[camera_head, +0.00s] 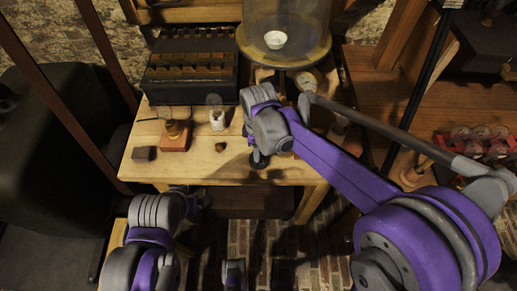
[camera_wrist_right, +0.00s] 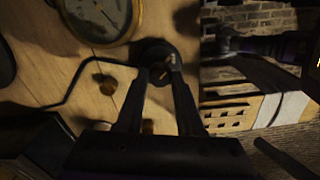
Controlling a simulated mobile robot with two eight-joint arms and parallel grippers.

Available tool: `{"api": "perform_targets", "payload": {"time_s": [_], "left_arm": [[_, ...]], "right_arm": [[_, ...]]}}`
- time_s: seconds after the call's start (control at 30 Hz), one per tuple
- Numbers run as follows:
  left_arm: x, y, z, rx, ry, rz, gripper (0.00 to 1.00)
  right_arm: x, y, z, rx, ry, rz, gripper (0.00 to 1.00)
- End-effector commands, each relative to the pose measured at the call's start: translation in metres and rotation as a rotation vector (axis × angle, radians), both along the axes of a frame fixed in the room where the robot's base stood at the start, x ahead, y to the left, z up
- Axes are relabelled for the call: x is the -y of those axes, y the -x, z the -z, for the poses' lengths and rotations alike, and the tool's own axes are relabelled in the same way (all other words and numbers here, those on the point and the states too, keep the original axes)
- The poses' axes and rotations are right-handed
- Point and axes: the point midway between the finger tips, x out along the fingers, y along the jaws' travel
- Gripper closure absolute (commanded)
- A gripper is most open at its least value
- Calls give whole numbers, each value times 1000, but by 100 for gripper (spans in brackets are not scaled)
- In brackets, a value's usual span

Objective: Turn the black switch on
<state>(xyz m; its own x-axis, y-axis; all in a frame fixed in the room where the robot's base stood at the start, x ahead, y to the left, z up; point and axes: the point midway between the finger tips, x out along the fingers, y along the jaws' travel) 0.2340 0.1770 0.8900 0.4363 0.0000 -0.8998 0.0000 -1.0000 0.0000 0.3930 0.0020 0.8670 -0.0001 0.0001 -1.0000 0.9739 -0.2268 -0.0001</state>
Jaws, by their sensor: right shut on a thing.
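The black switch (camera_wrist_right: 152,47) is a round dark base with a small metallic part, near the table's front edge in the wrist view. My right gripper (camera_wrist_right: 164,76) reaches it, its two fingers closed around the switch's small middle part. In the head view the right gripper (camera_head: 258,158) points down at the table's front edge, and my wrist hides most of the switch. My left arm is low in the head view, and its fingers cannot be made out.
The wooden table (camera_head: 190,170) bears a dark battery rack (camera_head: 190,72), a red-based device (camera_head: 175,137), a white cylinder (camera_head: 217,118), a brown knob (camera_head: 220,147) and a dark block (camera_head: 143,154). A brass-rimmed gauge (camera_wrist_right: 98,18) and a bent wire lie near the switch. A glass jar (camera_head: 285,35) stands behind.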

Motion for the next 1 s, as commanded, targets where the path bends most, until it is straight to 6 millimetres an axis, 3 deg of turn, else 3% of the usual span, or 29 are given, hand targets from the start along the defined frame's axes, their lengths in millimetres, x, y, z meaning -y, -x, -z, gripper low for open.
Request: {"api": "perform_targets", "payload": {"time_s": [0.37,1.0], "left_arm": [[0,1,2,-1,0,0,7],[0,2,9,-4,0,0,7]], "right_arm": [[0,0,0,0,0,143,100],[1,-1,0,1,0,732,100]]}}
